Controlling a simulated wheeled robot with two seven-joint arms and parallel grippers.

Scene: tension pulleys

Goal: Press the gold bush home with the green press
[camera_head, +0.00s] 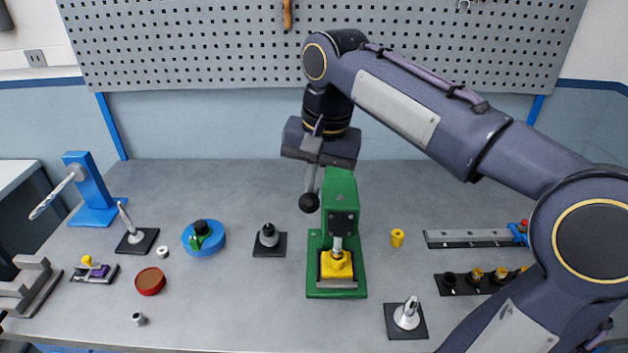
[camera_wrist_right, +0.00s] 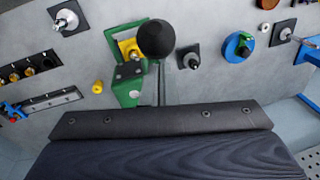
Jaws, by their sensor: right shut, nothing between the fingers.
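The green press (camera_head: 341,195) stands mid-bench, its ram above a yellow block (camera_head: 336,266) on its base. My right gripper (camera_head: 318,150) is above and behind the press, pointing down, shut and empty. Its fingertips are hard to separate from the lever, so contact cannot be told. My left gripper is out of view.
A small yellow cylinder (camera_head: 397,238) stands right of the press. A black rack (camera_head: 465,283) holds brass-coloured parts. A dark pad with a grey post (camera_head: 269,238) stands to the left, beyond it a blue round fixture (camera_head: 204,240). Bare bench separates them.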

